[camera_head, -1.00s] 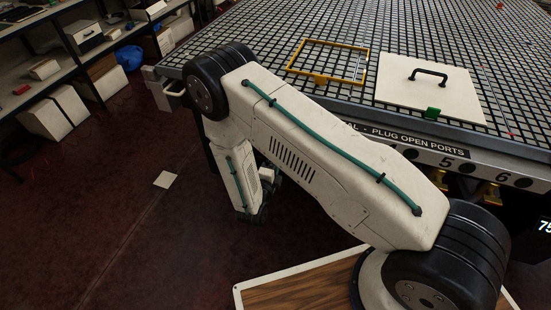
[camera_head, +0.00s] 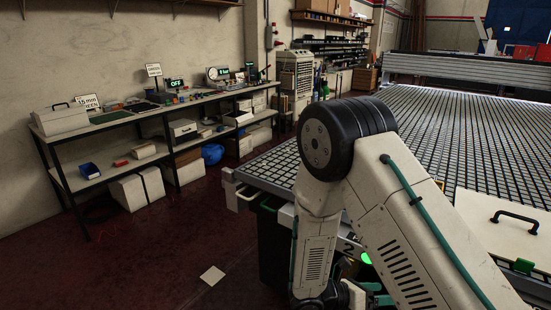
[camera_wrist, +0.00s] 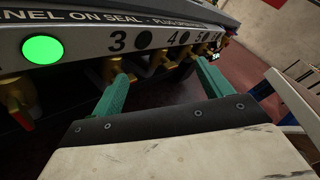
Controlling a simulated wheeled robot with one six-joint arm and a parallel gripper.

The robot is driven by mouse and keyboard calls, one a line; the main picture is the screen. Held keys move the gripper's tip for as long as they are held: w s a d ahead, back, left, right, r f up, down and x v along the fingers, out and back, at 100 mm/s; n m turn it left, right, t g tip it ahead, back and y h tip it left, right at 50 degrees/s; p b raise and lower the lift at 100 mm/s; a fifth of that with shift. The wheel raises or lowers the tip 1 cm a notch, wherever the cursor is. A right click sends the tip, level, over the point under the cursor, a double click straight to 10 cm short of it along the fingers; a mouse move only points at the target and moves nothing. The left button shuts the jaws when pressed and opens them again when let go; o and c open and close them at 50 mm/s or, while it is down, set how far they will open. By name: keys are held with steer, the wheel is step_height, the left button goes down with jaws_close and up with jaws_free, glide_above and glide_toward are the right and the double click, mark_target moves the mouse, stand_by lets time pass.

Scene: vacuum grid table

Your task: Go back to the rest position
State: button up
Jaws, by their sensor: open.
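My gripper (camera_wrist: 158,80) is open in the wrist view, its two green fingers spread apart with nothing between them. It points toward the front edge of the vacuum grid table (camera_wrist: 220,14), where brass valves (camera_wrist: 165,62) sit below numbered ports. A green lamp (camera_wrist: 43,49) glows at the left of that edge. In the head view my arm stands folded in front of the grid table (camera_head: 465,110), with the forearm hanging down.
A white panel with a black handle (camera_head: 514,220) lies on the table at right. A shelving bench (camera_head: 130,118) with boxes and instruments runs along the left wall. A pale square (camera_head: 212,275) lies on the red floor, which is mostly clear between bench and table.

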steer(key=s+r+m+y, duration=0.8)
steer(key=s+r+m, duration=0.2)
steer(key=r+m, duration=0.3)
steer(key=s+r+m+y, duration=0.8)
steer(key=s+r+m, duration=0.3)
steer(key=r, duration=0.6)
steer(key=shift+s+a+m, duration=0.2)
steer(key=shift+a+m, duration=0.15)
steer(key=shift+m, duration=0.85)
